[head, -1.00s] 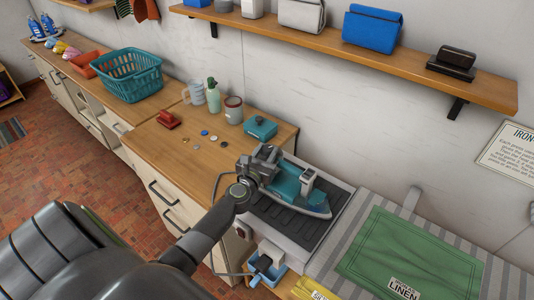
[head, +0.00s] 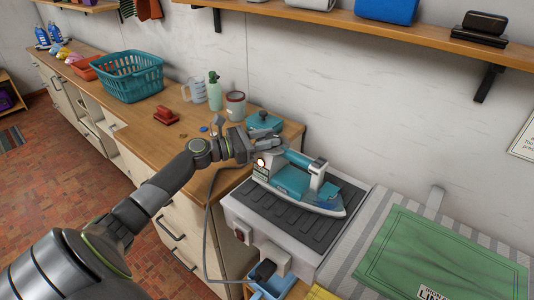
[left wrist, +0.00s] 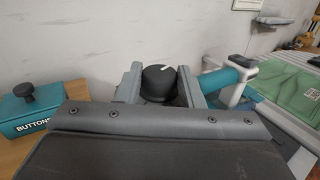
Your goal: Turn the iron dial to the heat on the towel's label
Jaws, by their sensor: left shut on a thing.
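The teal and white iron (head: 292,183) rests on a grey ironing stand; its blue handle shows in the left wrist view (left wrist: 222,80). My left gripper (head: 264,141) is at the iron's rear end. In the left wrist view its two fingers stand on either side of the black dial (left wrist: 157,84), shut on it. A white pointer mark on the dial's top tilts to the upper right. The dial's scale is hidden. A green towel (head: 440,250) lies on the striped board at the right; its white label (head: 431,294) reads LINEN, partly cut off. My right gripper is not in view.
The iron's cord (head: 207,222) hangs left of the stand (head: 262,222). A teal buttons box (left wrist: 50,115) sits near the gripper. A mug, bottle, tin and red thing stand on the wooden counter (head: 150,118). A shelf (head: 400,25) runs above.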

